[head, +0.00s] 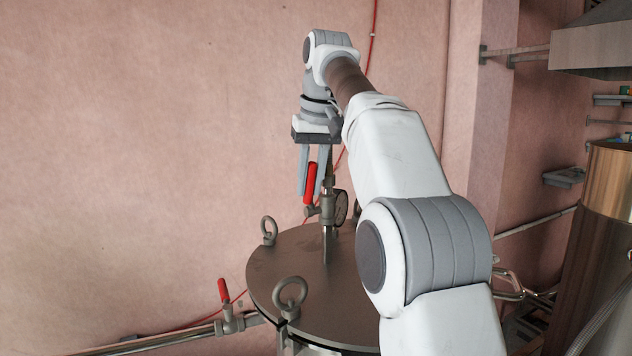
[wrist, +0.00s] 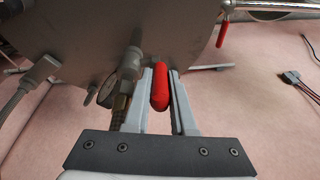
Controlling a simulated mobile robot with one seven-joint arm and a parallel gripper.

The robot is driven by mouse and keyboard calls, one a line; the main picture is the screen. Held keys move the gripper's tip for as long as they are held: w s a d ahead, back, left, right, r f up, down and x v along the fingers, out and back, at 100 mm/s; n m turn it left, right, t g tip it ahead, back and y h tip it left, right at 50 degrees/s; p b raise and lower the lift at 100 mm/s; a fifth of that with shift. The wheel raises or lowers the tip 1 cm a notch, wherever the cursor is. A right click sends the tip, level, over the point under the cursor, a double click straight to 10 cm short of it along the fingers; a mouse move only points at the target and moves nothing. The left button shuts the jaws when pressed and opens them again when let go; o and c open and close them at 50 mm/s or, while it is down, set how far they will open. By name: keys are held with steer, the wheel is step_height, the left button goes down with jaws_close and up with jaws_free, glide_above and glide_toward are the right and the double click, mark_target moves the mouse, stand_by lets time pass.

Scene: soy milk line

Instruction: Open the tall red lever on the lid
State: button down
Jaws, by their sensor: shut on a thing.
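The tall red lever (head: 310,184) stands near upright on a valve above the round grey lid (head: 284,264). In the wrist view the red lever (wrist: 159,88) lies between the two grey fingers. My gripper (head: 309,190) comes down from above, and its fingers (wrist: 160,92) are shut on the lever. A pressure gauge (head: 341,207) sits just right of the valve on the same fitting. My arm covers the right part of the lid.
A second, shorter red lever (head: 223,291) is on the pipe at lower left; it also shows in the wrist view (wrist: 222,34). Ring bolts (head: 290,292) stand on the lid's edge. A red hose (head: 373,35) runs down the pink wall. Space left of the lid is open.

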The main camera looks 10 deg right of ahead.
steer(key=shift+w, duration=0.1)
stand_by(0.4)
steer(key=c, duration=0.8)
jaws_free()
steer(key=shift+o, duration=0.2)
steer(key=shift+r, duration=0.2)
steer(key=shift+r, duration=0.35)
steer(key=s+d+b, duration=0.3)
steer(key=s+b, duration=0.4)
steer(key=s, duration=0.4)
steer(key=shift+s+d, duration=0.35)
